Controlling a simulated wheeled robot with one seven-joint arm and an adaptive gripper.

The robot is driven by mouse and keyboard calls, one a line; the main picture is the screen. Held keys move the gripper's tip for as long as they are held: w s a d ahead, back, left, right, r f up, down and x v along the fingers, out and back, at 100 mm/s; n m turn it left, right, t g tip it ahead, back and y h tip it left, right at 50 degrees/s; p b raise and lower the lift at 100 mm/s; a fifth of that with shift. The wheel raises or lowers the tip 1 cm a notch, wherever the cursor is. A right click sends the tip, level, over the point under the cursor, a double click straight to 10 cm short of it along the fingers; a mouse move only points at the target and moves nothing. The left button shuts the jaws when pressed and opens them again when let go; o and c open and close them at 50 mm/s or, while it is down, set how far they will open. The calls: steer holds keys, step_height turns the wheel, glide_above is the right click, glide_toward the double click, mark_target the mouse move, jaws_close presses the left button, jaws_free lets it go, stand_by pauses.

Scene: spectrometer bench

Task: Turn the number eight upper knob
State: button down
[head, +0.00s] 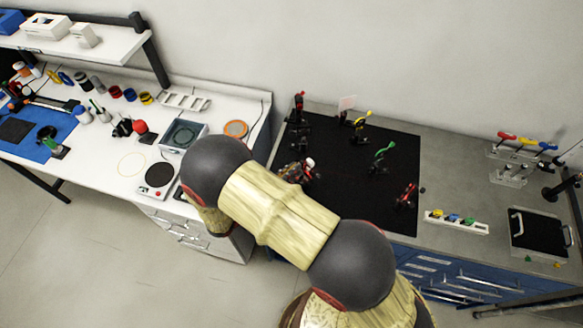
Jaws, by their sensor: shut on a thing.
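A black breadboard mat (338,205) on the grey bench carries several small mounts with coloured parts. A mount with a white top (310,163) stands at its left-middle, right beside my arm. My gripper (297,172) shows as a small, dark brown shape at this mount, close against it and partly hidden by my arm. It is shut on a small part there, seemingly a knob. The fingertips, the knob itself and any number are too small or covered to make out.
Mounts with a red (300,104), a yellow (361,123), a green (381,157) and another red part (405,195) stand around the mat. A white strip with coloured knobs (455,222) lies to the right. A white bench (95,160) with instruments stands left.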

steer(key=c, duration=1.8)
jaws_free()
steer(key=v, duration=1.2)
